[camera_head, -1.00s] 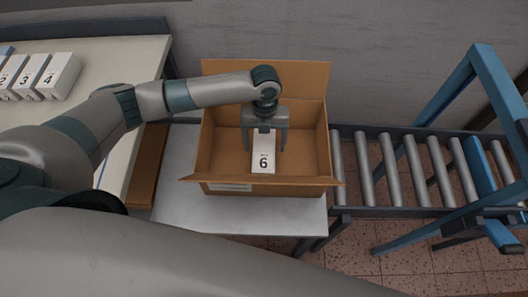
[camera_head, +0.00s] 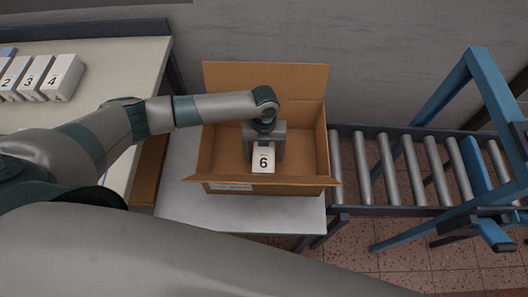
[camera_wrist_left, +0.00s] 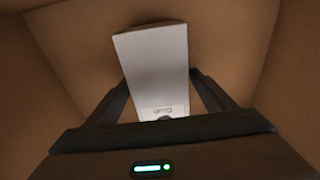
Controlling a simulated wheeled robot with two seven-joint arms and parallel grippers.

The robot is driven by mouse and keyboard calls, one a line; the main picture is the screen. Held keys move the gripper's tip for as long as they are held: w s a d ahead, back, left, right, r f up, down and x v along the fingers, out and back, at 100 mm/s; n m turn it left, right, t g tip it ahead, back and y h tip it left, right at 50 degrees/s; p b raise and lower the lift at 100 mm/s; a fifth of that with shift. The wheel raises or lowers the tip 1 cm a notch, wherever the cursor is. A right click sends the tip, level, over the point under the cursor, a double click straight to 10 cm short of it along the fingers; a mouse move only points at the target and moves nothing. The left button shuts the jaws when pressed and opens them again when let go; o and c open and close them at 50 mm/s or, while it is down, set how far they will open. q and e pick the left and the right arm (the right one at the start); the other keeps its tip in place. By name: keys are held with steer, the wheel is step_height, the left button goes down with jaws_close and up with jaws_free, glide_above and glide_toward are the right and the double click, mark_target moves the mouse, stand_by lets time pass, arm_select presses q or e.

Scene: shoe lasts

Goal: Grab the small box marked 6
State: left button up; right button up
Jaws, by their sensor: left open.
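The small white box marked 6 (camera_head: 263,160) lies inside the open cardboard box (camera_head: 215,165), its label facing up. It also shows in the left wrist view (camera_wrist_left: 156,65) as a white block, its printed end partly hidden by my gripper. My left gripper (camera_head: 265,160) is inside the cardboard box, pointing down, with its fingers open on either side of the small box. In the left wrist view the fingers (camera_wrist_left: 165,95) flank its near end, and gaps seem to show between. My right gripper is not in view.
The cardboard box stands on a grey table (camera_head: 240,215), its flaps spread outward. A roller conveyor (camera_head: 390,170) with a blue frame is on the right. White boxes marked 2, 3 and 4 (camera_head: 62,75) stand on a pale table (camera_head: 110,65) at the left.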

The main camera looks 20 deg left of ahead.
mark_target(264, 149)
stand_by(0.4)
arm_select(q)
steer(key=c, duration=1.3)
steer(key=shift+o, duration=0.2)
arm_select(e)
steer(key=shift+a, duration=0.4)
arm_select(q)
steer(key=shift+r, duration=0.1)
